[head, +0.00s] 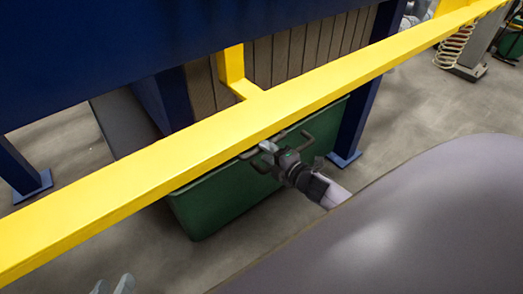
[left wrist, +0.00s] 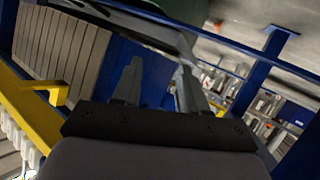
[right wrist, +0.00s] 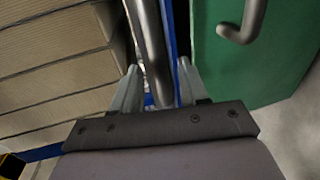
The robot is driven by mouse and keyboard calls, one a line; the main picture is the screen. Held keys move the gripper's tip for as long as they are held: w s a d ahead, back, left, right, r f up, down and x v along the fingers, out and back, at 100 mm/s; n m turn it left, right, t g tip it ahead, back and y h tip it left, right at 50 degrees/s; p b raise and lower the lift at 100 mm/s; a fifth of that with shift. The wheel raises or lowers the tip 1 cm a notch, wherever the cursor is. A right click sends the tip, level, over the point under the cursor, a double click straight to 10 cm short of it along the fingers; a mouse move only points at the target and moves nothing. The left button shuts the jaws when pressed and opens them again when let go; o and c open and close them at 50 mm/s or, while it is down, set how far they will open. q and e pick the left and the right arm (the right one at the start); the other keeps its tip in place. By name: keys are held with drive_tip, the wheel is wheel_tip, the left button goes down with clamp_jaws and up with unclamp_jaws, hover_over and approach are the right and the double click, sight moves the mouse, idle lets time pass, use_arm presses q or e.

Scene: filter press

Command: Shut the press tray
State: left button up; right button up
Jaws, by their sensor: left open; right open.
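A green container (head: 225,200) stands under the blue press frame, with grey handles on its upper near side. I cannot tell for sure whether it is the press tray or whether the grey slanted panel (head: 125,125) to its left is. My right gripper (head: 264,152) is at the handles, behind the yellow bar. In the right wrist view its open fingers (right wrist: 158,88) stand either side of a grey metal bar (right wrist: 148,45); contact is unclear. The green wall and a handle (right wrist: 243,28) are to the right. My left gripper (head: 113,285) is open and empty at the bottom edge.
A yellow bar (head: 150,180) crosses the head view in front of the press. Blue legs (head: 358,115) stand beside the container, and a stack of pale plates (head: 300,50) is above it. Bare floor (head: 70,235) lies at the left.

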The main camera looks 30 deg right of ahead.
use_arm(q)
drive_tip(key=shift+w+d+f+h+b, duration=0.15)
drive_tip(key=shift+d+h+b, duration=0.15)
drive_tip(key=shift+d+b, duration=0.2)
use_arm(e)
drive_tip(key=shift+x, duration=1.7)
